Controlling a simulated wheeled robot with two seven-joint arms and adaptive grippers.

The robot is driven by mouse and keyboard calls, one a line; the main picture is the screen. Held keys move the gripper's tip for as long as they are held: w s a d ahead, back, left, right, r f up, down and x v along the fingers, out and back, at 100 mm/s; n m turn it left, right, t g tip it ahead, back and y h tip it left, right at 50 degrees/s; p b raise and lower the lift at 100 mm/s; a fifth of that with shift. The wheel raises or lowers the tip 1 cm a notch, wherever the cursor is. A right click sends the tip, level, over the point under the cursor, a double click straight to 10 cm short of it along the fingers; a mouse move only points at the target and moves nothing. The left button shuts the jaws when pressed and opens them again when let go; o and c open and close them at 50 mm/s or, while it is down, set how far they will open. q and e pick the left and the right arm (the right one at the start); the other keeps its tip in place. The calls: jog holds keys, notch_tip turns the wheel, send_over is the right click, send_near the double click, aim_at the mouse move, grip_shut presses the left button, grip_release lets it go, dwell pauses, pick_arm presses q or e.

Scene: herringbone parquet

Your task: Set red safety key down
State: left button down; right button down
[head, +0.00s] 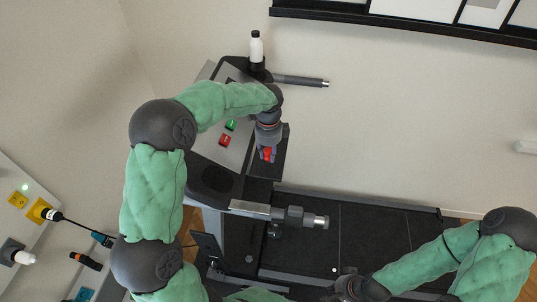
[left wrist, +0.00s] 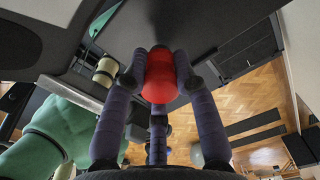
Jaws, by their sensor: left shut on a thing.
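The red safety key (head: 268,154) is between the fingers of my left gripper (head: 267,148), which is shut on it. In the head view they are over the dark right part of the treadmill console (head: 210,178), right of its buttons. In the left wrist view the red key (left wrist: 159,80) shows rounded and bright between the fingertips of the left gripper (left wrist: 160,85). I cannot tell whether the key touches the console. My right gripper (head: 343,287) is low over the treadmill deck (head: 375,235), and its fingers are too dark to read.
A green button (head: 230,125) and a red button (head: 224,140) sit on the console. A white bottle (head: 256,48) stands at its top. Grey handlebars (head: 300,81) stick out rightward. A panel with yellow sockets (head: 38,210) and a black cable is at the left.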

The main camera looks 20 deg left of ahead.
aim_at(268, 150)
pick_arm(q)
jog(key=shift+f, duration=0.8)
jog(key=shift+f, duration=0.15)
jog(key=c, duration=1)
grip_release()
notch_tip(268, 150, up, 12)
jog(key=shift+r+b, duration=0.2)
jog(key=shift+b, duration=0.2)
